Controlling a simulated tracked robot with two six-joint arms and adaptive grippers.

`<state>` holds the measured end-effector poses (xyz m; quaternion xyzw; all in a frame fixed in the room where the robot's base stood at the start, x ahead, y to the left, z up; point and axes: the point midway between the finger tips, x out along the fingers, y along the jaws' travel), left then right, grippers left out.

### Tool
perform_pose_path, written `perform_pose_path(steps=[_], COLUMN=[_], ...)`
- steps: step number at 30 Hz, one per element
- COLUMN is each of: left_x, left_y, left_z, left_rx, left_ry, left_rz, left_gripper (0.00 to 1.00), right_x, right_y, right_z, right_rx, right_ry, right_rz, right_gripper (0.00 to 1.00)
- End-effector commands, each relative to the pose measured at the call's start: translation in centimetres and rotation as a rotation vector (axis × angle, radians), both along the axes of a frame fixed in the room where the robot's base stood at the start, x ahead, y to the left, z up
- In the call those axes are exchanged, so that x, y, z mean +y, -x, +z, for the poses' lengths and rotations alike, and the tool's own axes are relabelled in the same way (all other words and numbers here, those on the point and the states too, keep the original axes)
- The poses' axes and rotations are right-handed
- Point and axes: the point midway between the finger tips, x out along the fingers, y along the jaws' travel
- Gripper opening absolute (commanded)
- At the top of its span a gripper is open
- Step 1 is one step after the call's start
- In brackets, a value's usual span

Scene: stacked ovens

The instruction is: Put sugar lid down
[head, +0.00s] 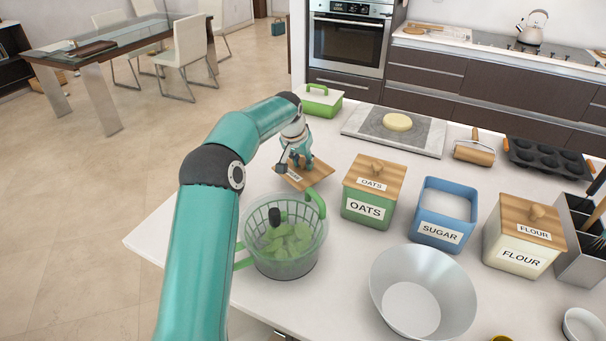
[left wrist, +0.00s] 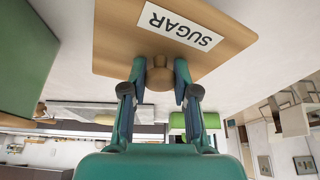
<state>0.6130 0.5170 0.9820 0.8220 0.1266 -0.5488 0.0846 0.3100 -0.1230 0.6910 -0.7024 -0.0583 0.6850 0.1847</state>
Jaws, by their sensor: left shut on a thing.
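The sugar lid (head: 312,177) is a square wooden board with a round knob and a white label. It shows in the left wrist view with "SUGAR" readable on its label (left wrist: 172,30). My left gripper (head: 295,163) is shut on its knob, with one finger on each side in the left wrist view (left wrist: 160,76). The lid is at or just above the white counter, behind the salad spinner and left of the oats canister; I cannot tell if it touches the counter. The blue sugar canister (head: 445,205) stands open, with white sugar inside. My right gripper is not in view.
The green salad spinner (head: 283,262) stands in front of the lid, the lidded oats canister (head: 368,208) to its right. A metal bowl (head: 385,285) and the flour canister (head: 510,250) are further right.

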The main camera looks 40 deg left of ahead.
Motion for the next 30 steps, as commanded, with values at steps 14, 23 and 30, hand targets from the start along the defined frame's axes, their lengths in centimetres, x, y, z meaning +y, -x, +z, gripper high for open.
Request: perform_pose_path(steps=[14, 23, 30], left_x=[0.0, 0.0, 0.0], left_y=[0.0, 0.0, 0.0], left_z=[-4.3, -4.5, -4.5], left_rx=[-0.001, 0.000, 0.000], left_ry=[0.000, 0.000, 0.000], left_rz=[0.000, 0.000, 0.000], left_gripper=[0.00, 0.35, 0.54], right_x=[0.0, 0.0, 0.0], right_y=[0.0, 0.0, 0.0], right_z=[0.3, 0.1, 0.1], right_rx=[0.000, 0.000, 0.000], right_ry=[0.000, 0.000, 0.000], right_rz=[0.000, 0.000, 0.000], right_gripper=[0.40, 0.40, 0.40])
